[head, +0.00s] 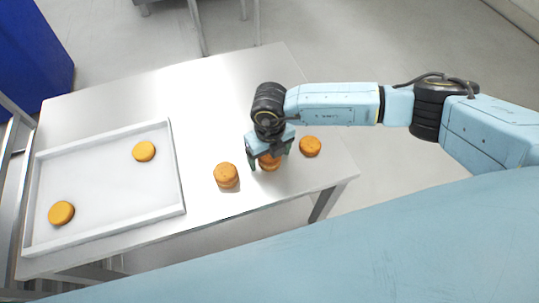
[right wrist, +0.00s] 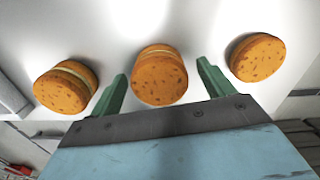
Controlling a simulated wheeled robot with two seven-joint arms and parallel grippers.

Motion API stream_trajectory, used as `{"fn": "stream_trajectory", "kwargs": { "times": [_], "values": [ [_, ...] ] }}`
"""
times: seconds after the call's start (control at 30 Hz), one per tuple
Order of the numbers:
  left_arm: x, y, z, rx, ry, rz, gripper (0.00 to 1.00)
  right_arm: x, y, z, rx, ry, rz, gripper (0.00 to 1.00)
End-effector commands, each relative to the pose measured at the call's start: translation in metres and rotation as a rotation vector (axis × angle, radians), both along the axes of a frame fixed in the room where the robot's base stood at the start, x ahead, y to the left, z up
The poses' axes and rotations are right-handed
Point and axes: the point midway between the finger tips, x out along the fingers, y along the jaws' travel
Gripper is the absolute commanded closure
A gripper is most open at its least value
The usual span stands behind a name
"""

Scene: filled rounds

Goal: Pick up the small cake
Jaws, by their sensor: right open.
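Three small orange-brown cakes are in a row on the metal table. The middle cake (head: 269,164) is under my right gripper (head: 270,158) and partly hidden by it in the head view. In the right wrist view this middle cake (right wrist: 159,78) shows two layers with a pale band, and lies between the two open green fingers (right wrist: 161,80). I cannot tell whether they touch it. The left cake (head: 226,175) is also layered, with a pale filling in the right wrist view (right wrist: 66,86). The right cake (head: 310,146) looks like a single round. My left gripper is out of view.
A white rimmed tray (head: 178,180) lies on the left of the table (head: 215,110), holding two single rounds, one near its back right (head: 144,151) and one at its front left (head: 61,213). The table behind my gripper is clear. A blue cabinet (head: 35,55) stands far left.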

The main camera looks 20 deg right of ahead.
Motion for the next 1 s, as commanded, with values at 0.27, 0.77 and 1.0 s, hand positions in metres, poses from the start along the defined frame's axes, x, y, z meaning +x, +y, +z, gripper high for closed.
{"fn": "stream_trajectory", "kwargs": {
  "times": [0.27, 0.77, 1.0],
  "values": [
    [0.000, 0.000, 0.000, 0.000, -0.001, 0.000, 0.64, 0.000, 0.000, -0.002, 0.001, -0.001, 0.000, 0.21],
    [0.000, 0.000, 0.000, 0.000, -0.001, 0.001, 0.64, 0.001, 0.000, -0.001, 0.001, -0.002, 0.000, 0.54],
    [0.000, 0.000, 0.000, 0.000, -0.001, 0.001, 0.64, 0.002, 0.000, 0.022, 0.003, -0.004, -0.001, 0.54]
  ]
}}
